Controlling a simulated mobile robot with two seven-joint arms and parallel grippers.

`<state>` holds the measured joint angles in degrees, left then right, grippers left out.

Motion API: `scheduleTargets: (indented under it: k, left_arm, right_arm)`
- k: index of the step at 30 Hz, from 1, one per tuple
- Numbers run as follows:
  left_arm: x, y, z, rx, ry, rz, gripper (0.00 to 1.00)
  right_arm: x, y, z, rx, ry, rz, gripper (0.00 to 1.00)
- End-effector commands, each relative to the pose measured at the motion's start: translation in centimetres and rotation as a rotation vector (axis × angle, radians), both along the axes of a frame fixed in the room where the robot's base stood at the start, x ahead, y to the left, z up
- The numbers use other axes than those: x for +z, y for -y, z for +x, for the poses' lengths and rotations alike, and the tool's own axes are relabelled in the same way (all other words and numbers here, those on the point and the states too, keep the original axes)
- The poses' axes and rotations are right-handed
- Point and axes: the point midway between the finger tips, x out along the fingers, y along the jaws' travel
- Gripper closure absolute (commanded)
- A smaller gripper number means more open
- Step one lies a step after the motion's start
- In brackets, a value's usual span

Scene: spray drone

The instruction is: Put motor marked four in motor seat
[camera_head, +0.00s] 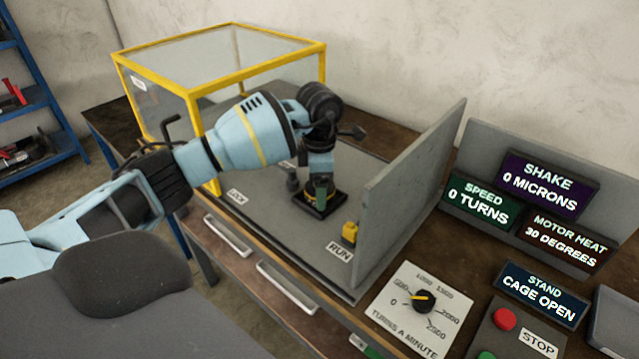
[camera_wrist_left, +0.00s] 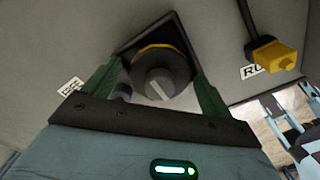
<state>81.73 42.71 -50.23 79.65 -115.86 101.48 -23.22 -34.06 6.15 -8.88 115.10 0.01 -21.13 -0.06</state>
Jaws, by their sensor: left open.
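My left gripper (camera_head: 318,188) reaches down over a dark square seat (camera_head: 308,208) on the grey bench plate. In the left wrist view the gripper (camera_wrist_left: 157,82) is open, with a green finger on each side of a round grey motor (camera_wrist_left: 160,72). The motor has a pale stripe on its top and stands in or on the dark square seat (camera_wrist_left: 180,28), with a yellow ring around it. I cannot tell whether it is fully seated, and no number four is readable. My right gripper is not in view.
A yellow-framed clear cage (camera_head: 222,75) stands behind my left arm. A grey upright panel (camera_head: 412,195) rises right of the seat. A yellow connector (camera_head: 350,232) is near the RUN label. The speed dial (camera_head: 420,300) and displays, including CAGE OPEN (camera_head: 541,294), stand at the right.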

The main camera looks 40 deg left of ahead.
Motion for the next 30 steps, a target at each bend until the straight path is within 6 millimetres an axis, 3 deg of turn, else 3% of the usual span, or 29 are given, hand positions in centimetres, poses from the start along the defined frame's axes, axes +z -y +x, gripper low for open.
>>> scheduleTargets:
  k: [18,24,30]
  left_arm:
    - [10.5,0.0,0.1,0.0,0.004,-0.002,0.15]
    - [11.9,0.0,0.1,0.0,0.002,-0.001,0.15]
    - [12.1,0.0,0.0,0.0,0.001,-0.001,0.15]
  right_arm:
    - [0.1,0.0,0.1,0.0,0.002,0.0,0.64]
    - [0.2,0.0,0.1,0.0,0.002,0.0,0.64]
    - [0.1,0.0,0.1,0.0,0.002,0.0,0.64]
